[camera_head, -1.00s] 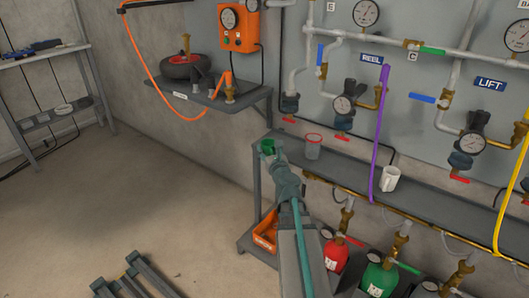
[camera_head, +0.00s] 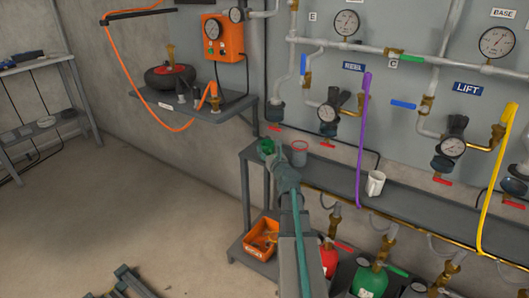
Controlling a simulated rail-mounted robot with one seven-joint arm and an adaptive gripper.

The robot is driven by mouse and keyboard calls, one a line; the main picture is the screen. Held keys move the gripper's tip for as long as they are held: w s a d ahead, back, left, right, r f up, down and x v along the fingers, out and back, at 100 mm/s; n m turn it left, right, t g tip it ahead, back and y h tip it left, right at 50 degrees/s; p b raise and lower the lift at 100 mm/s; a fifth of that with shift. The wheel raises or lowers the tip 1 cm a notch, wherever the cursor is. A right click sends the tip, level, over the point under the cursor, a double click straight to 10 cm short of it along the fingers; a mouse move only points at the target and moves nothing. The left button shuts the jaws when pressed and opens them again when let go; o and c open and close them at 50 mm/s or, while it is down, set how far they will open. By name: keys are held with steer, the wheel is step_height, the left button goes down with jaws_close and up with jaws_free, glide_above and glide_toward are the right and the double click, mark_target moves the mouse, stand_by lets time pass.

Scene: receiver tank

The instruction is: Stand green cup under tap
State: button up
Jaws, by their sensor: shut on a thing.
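The green cup (camera_head: 266,147) is at the far end of my arm, at the left end of the long grey shelf (camera_head: 335,176). My gripper (camera_head: 271,155) is shut on it and partly hides it. The cup looks upright; I cannot tell whether it touches the shelf. A tap with a red handle (camera_head: 275,127) hangs from the leftmost pipe, above and slightly right of the cup in the picture. Other red-handled taps (camera_head: 327,145) (camera_head: 442,181) are further right.
A white mug (camera_head: 375,184) is further right, beside a hanging purple strap (camera_head: 363,130). An orange bin (camera_head: 262,240) and cylinders (camera_head: 370,279) are below. A side shelf (camera_head: 200,108) juts out at left.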

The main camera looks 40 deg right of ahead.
mark_target(276, 125)
steer(key=shift+w+d+f, duration=0.1)
steer(key=shift+w+d, duration=0.2)
steer(key=shift+d, duration=0.65)
steer(key=shift+w+d+f, duration=0.15)
steer(key=shift+w+d, duration=0.2)
steer(key=shift+d, duration=0.55)
steer(key=shift+w+d+f, duration=0.1)
steer(key=shift+w+d, duration=0.2)
steer(key=shift+d, duration=0.65)
steer(key=shift+f+b, duration=0.35)
steer(key=shift+f, duration=0.1)
steer(key=o, duration=1.4)
step_height(276, 125, up, 10)
steer(key=shift+r, duration=0.1)
steer(key=shift+s, duration=0.1)
steer(key=shift+p+v, duration=0.45)
steer(key=shift+v, duration=3.75)
